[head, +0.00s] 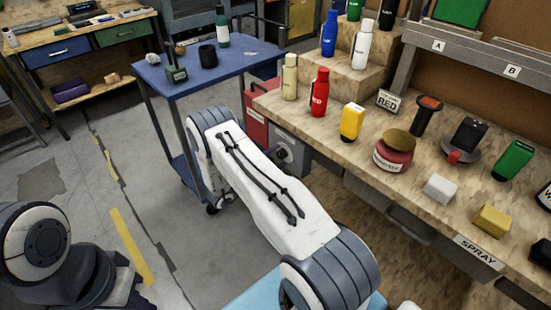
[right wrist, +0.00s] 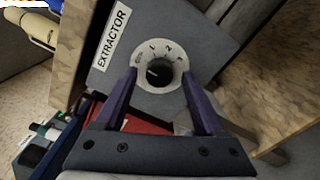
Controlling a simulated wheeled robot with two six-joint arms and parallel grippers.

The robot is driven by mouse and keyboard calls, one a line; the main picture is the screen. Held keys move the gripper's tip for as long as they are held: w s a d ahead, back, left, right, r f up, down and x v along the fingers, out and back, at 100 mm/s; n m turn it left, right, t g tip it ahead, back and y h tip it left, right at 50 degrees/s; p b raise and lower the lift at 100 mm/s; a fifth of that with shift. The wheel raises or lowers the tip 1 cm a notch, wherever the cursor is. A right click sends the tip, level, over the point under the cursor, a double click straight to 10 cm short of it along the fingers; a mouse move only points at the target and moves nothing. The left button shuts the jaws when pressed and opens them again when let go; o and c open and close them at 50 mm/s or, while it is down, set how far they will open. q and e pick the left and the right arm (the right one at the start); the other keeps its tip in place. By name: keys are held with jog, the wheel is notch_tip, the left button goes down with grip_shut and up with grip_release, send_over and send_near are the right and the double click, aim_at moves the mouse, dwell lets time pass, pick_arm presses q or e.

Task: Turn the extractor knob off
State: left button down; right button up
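The extractor knob (right wrist: 158,72) is a black round knob on a pale dial with printed numbers, on the front of a grey box (right wrist: 205,45) labelled EXTRACTOR in the right wrist view. Its exact pointer setting is too small to read surely. My right gripper (right wrist: 159,74) is open, one purple finger to each side of the knob, with gaps to it in the picture. I cannot tell how deep the fingertips reach. In the head view the grey box (head: 298,153) is under the workbench's left end, partly behind my right arm. My left arm shows at lower left; its gripper is out of view.
The wooden workbench (head: 430,165) carries bottles, a red jar and small blocks above the box. A red box (head: 256,128) is beside the extractor box. A blue cart (head: 235,62) stands to the left. Open floor lies left of my right arm.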

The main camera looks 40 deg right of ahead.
jog(key=a, duration=1)
jog(key=shift+s+a+b, duration=0.2)
jog(key=shift+s+b, duration=0.2)
jog(key=shift+s, duration=0.05)
